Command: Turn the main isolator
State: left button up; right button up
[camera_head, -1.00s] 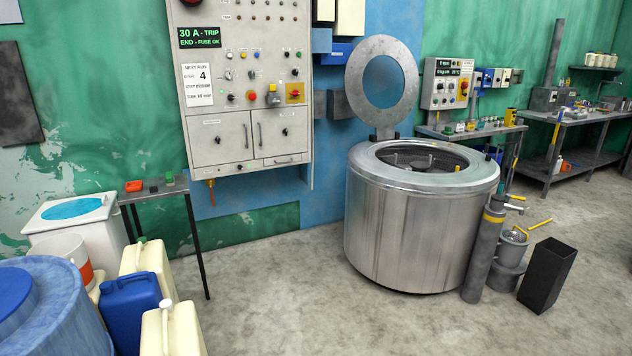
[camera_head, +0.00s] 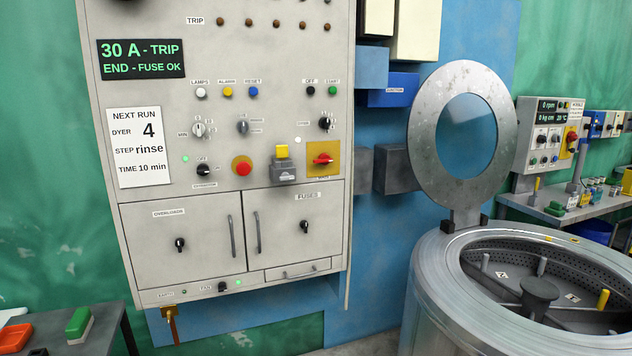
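The main isolator appears to be the red rotary handle on a yellow square plate (camera_head: 323,160) at the lower right of the grey control panel's (camera_head: 270,100) upper face. The handle lies roughly horizontal. A small label sits below it, too small to read. A grey padlock-like block with a yellow top (camera_head: 283,165) is just left of it. A red mushroom button on a yellow ring (camera_head: 242,167) is further left. Neither of my grippers shows in the head view.
An open steel drum (camera_head: 425,300) with its round lid (camera_head: 462,135) raised stands to the right. Two cabinet doors are below the isolator, both shut. A dark table (camera_head: 100,335) with a green block (camera_head: 79,325) is at the lower left.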

aim_at(324, 158)
jog(key=z, duration=0.05)
jog(key=i, duration=2)
jog(key=z, duration=0.05)
